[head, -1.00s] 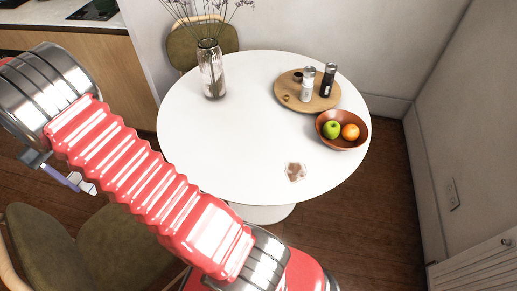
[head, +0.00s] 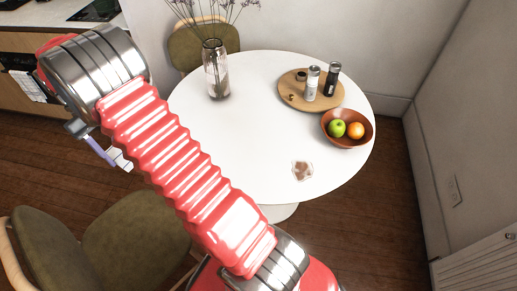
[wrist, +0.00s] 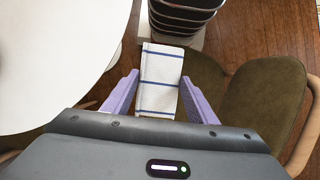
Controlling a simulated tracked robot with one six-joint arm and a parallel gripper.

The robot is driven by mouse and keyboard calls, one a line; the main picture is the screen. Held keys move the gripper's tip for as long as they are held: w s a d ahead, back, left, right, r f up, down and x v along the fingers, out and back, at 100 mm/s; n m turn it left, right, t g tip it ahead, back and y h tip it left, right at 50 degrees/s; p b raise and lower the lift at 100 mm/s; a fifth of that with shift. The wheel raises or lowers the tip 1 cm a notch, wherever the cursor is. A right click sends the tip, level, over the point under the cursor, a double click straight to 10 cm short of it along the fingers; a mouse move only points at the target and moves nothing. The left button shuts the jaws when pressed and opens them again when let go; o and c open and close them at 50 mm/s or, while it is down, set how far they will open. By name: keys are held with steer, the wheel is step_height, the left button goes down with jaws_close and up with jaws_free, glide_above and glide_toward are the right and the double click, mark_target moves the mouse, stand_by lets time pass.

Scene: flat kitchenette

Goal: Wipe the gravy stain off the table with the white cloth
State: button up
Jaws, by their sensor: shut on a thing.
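The gravy stain (head: 302,171) is a small brown patch on the white round table (head: 255,165), near its front right edge. My gripper (wrist: 159,78) has purple fingers and is shut on the white cloth (wrist: 161,98), which has dark blue stripes. The cloth hangs between the fingers, off the table's edge. In the head view my gripper shows only partly at the left, behind my red arm, with a bit of white cloth (head: 121,158) beside it. The stain is well to the right of it. The stain does not show in the wrist view.
A bowl (head: 340,140) with a green apple and an orange stands behind the stain. A round wooden board (head: 293,98) holds shakers, and a glass vase (head: 217,80) stands at the back left. Olive chairs (head: 150,225) stand at front left and behind. The table around the stain is clear.

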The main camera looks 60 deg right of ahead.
steer(key=s+d+f, duration=0.1)
steer(key=s+d, duration=0.8)
steer(key=d, duration=0.2)
steer(key=s+d+f, duration=0.1)
steer(key=s+d, duration=0.8)
steer(key=d, duration=0.3)
steer(key=s+d+f+n, duration=0.1)
steer(key=s+d, duration=0.2)
steer(key=s, duration=1)
steer(key=s+d+f+n+h, duration=0.1)
steer(key=s+d, duration=0.2)
steer(key=s, duration=1)
steer(key=shift+d+f+n, duration=0.2)
steer(key=shift+f+n, duration=0.1)
